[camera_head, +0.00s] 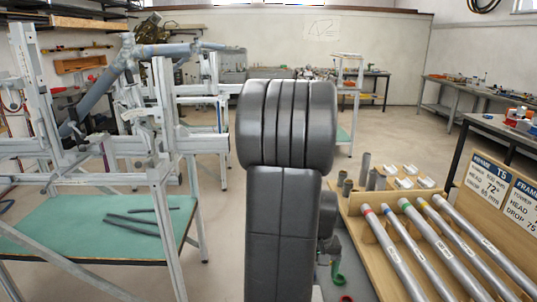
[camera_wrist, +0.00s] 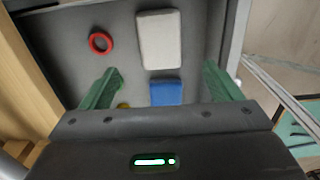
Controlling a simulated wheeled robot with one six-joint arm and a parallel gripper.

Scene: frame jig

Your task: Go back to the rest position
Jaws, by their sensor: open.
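My gripper (camera_wrist: 161,90) shows in the wrist view with its two green fingers spread wide apart and nothing between them. It hangs over a grey tray surface (camera_wrist: 117,17). A red ring (camera_wrist: 100,42), a pale grey block (camera_wrist: 159,40) and a blue block (camera_wrist: 166,92) lie on that surface beyond the fingers. A small yellow thing near the left finger is mostly hidden. In the head view my own dark arm fills the middle and hides what is behind it; the gripper does not show there.
A metal frame jig (camera_head: 160,150) holding blue-grey tubes stands at the left above a green-topped table (camera_head: 85,225). At the right, a wooden rack (camera_head: 365,232) holds several silver tubes with coloured bands, beside two signs (camera_head: 490,178). Open floor (camera_head: 215,150) lies behind my arm.

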